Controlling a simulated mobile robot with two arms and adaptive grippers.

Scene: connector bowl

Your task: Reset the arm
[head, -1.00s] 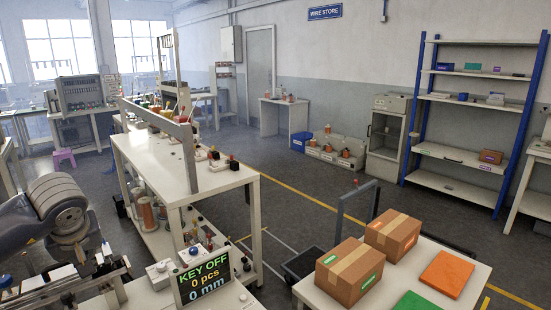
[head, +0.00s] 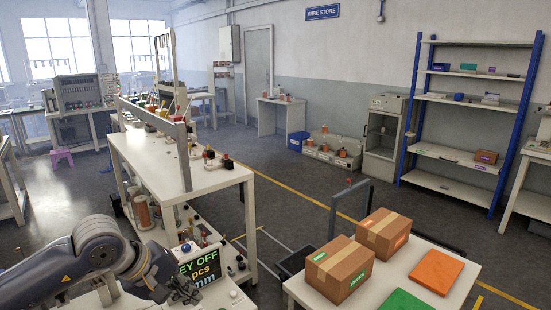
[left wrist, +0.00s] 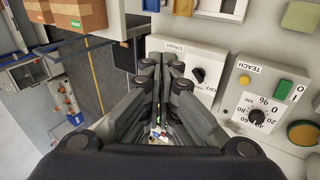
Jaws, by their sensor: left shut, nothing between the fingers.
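My left arm comes in from the lower left in the head view, and my left gripper (head: 184,290) is in front of the display (head: 202,268), hiding part of its text. In the left wrist view the dark fingers of the left gripper (left wrist: 163,62) are together with nothing between them. My right gripper is not in view.
A white bench (head: 205,178) with a frame stands behind the display. At the right a white table (head: 395,296) bears two cardboard boxes (head: 340,268), an orange sheet (head: 435,271) and a green sheet (head: 403,301). A blue shelf unit (head: 458,98) stands by the wall.

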